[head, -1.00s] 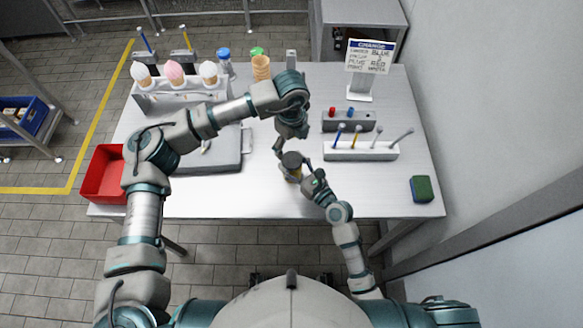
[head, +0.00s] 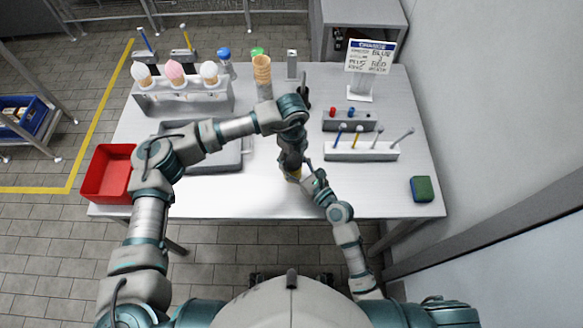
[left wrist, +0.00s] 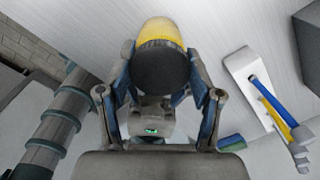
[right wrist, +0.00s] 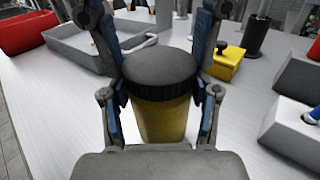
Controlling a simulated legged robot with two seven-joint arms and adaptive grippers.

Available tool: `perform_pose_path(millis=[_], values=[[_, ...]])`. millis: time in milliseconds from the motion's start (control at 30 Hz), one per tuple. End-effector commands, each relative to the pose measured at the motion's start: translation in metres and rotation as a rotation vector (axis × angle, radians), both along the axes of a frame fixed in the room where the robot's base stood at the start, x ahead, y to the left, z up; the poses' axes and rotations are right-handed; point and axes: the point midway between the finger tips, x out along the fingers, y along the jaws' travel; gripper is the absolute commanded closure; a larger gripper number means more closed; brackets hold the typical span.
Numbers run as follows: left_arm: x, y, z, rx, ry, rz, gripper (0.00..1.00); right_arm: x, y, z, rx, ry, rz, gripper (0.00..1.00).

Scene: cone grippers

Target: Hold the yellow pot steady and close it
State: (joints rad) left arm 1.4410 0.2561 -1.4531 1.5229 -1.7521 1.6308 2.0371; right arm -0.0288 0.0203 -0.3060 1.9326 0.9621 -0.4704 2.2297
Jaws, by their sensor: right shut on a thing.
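The yellow pot (right wrist: 163,118) stands upright on the table with a round dark ribbed lid (right wrist: 160,72) on its top; whether the lid is fully seated I cannot tell. My right gripper (right wrist: 158,50) has its fingers on both sides of the pot and is shut on it. In the left wrist view the dark lid (left wrist: 162,66) faces the camera, with the yellow wall (left wrist: 160,28) behind it. My left gripper (left wrist: 160,78) is above the pot, its fingers apart on either side of the lid. In the head view my left arm mostly hides the pot (head: 294,176).
A red bin (head: 107,175) and a grey tray (head: 228,163) are at left. A rack of cones (head: 160,98) stands at the back left. A white holder (head: 360,152) with sticks, a grey block and a sign (head: 371,57) are at right. A green-blue sponge (head: 421,188) lies front right.

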Motion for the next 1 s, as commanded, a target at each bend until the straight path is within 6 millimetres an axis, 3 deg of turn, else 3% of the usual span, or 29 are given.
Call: perform_pose_path(millis=[33,100,333,500,1000], values=[[-0.0003,0.0,-0.0006,0.001,0.001,0.0,0.62,0.0,-0.0001,-0.0002,0.0,0.0,0.0,1.0],[-0.0004,0.0001,-0.0007,0.001,0.001,0.0,0.78,0.0001,-0.0002,-0.0002,0.0,0.0,0.0,1.0],[-0.0004,0.0001,-0.001,0.002,0.002,-0.054,0.77,0.0003,-0.0003,0.0,0.0,0.0,0.0,1.0],[-0.0008,0.0,-0.0011,0.003,0.004,-0.365,0.76,0.0003,-0.0004,0.0,0.0,0.0,0.0,1.0],[-0.0015,-0.0004,-0.0014,0.001,0.005,-0.347,0.78,0.001,-0.0015,0.0002,0.0,-0.001,-0.004,1.0]])
